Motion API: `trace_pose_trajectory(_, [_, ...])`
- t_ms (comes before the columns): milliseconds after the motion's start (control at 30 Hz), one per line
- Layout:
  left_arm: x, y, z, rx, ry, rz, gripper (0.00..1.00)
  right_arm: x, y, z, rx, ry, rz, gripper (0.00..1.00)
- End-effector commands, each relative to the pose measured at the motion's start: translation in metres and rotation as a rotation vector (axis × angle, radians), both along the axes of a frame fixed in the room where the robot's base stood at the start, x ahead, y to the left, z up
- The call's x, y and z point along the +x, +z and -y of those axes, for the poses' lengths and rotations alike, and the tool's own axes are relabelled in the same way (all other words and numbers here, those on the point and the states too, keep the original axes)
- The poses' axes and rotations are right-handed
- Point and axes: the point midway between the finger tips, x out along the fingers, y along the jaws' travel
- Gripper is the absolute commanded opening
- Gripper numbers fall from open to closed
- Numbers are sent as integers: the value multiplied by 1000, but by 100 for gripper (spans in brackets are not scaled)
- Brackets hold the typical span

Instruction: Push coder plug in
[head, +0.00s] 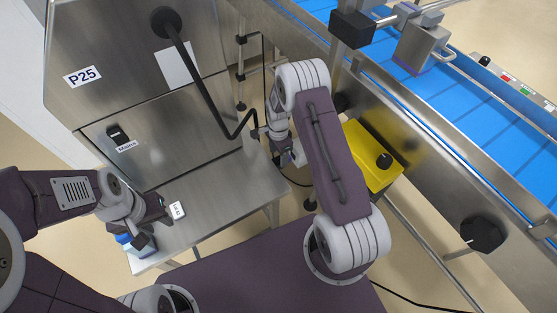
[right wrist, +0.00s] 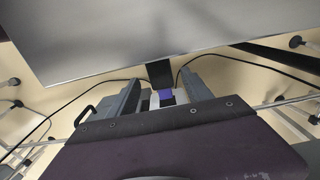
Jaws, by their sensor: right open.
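My right gripper (right wrist: 161,92) is open, its two grey fingers apart in the right wrist view.
A blue conveyor (head: 480,95) and yellow box (head: 372,160) are on the right. Black cables (right wrist: 85,92) run nearby.

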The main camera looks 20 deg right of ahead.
Motion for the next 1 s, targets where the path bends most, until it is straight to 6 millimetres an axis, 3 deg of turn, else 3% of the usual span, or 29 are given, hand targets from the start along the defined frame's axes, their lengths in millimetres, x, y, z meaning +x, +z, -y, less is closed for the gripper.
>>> trace_pose_trajectory(200, [0, -4, 0, 0, 0, 0, 36, 0, -34, 0, 0, 1, 0, 58])
trace_pose_trajectory(533, [0, -4, 0, 0, 0, 0, 36, 0, -40, 0, 0, 1, 2, 58])
trace_pose_trajectory(733, [0, -4, 0, 0, 0, 0, 36, 0, -40, 0, 0, 1, 2, 3])
trace_pose_trajectory(1000, [0, -4, 0, 0, 0, 0, 36, 1, -40, 0, 0, 1, 2, 0])
